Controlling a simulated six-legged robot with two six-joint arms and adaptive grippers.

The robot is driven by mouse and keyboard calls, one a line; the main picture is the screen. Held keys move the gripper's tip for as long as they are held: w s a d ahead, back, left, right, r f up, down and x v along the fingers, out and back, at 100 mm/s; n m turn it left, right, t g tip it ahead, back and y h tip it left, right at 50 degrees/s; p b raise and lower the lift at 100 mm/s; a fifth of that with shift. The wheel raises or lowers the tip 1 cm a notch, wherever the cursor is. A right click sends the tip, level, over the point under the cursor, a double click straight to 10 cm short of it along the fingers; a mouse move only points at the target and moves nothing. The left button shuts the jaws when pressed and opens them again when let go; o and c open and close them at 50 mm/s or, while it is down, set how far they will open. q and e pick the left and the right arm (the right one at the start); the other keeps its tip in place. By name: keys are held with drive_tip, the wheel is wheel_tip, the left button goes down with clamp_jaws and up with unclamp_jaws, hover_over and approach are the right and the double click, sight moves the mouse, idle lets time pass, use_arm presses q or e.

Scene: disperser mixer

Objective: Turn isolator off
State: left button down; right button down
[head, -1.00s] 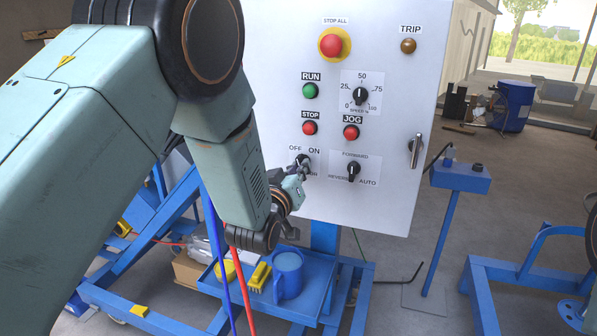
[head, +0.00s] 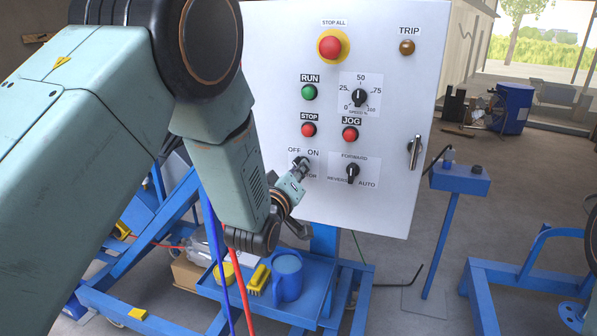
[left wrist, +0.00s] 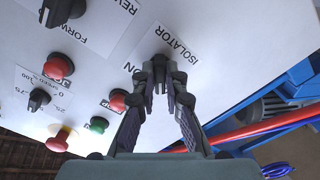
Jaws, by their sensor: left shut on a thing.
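The isolator switch is a small dark knob on the white control panel (head: 268,120), below the OFF and ON labels in the head view. My left gripper (head: 301,167) is at this knob, with its fingers shut on it. In the left wrist view, the two dark fingers (left wrist: 160,78) close around the isolator knob (left wrist: 159,62) beside the ISOLATOR label (left wrist: 170,42). The fingers cover much of the knob, so I cannot tell which way it points. My right gripper is not in view.
A forward/reverse selector (head: 352,172) sits close right of my left gripper. The red STOP button (head: 309,130) is just above. A panel handle (head: 415,150) sticks out at the right.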

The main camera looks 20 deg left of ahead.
use_arm(q)
drive_tip(key=shift+w+r, duration=0.15)
drive_tip(key=shift+r, duration=0.25)
drive_tip(key=c, duration=1.6)
unclamp_jaws()
drive_tip(key=shift+a+f, duration=0.1)
drive_tip(key=shift+o, duration=1)
drive_tip(key=shift+f, duration=0.1)
drive_tip(key=shift+f, duration=0.15)
